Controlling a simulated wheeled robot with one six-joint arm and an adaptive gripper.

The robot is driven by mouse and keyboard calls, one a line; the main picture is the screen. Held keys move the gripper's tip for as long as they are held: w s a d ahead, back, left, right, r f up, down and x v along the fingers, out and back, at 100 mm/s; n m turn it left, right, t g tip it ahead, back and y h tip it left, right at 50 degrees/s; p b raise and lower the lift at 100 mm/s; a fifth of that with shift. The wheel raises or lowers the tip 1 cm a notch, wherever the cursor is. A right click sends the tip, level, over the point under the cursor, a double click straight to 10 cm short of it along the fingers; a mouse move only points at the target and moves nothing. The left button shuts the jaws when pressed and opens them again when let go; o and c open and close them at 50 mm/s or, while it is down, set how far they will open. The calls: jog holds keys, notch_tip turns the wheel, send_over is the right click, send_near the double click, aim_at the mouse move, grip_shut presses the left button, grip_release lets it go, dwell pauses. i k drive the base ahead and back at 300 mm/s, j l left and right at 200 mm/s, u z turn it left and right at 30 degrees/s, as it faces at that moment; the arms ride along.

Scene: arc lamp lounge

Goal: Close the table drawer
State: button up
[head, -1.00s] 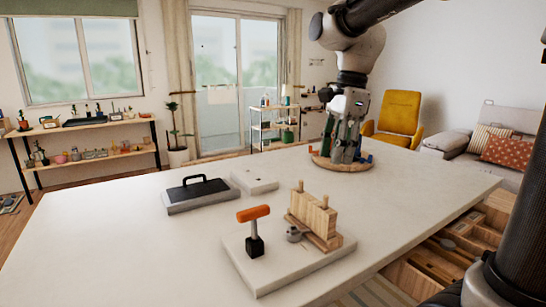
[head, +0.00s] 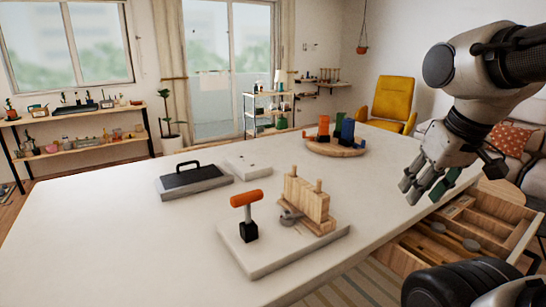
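The table drawer (head: 519,238) is pulled out from the right side of the white table (head: 120,245). It is wooden, divided into compartments, and holds a few small round pieces. My gripper (head: 424,190) is above the table's right edge, just above and left of the drawer's far part, pointing down. A green part shows at its fingers; I cannot tell whether it is a finger pad or a held thing. The finger gap is not clear. My arm hides part of the background, and a dark part of my body covers the drawer's near end.
On the table are a round wooden board (head: 335,149) with coloured pieces, a dark-topped box with a handle (head: 195,180), a white block (head: 247,167), and a white slab (head: 262,262) bearing an orange-handled tool (head: 246,199) and a wooden block (head: 307,202). The table's left part is clear.

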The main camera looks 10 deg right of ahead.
aim_at(504, 230)
jog(key=k+l+z, duration=0.15)
jog(key=z, duration=0.25)
jog(key=k+l+z, duration=0.15)
jog(key=l+z, duration=0.15)
jog(key=z, duration=0.15)
jog(key=k+l+z, duration=0.1)
jog(key=l+z, duration=0.3)
jog(key=j, duration=0.1)
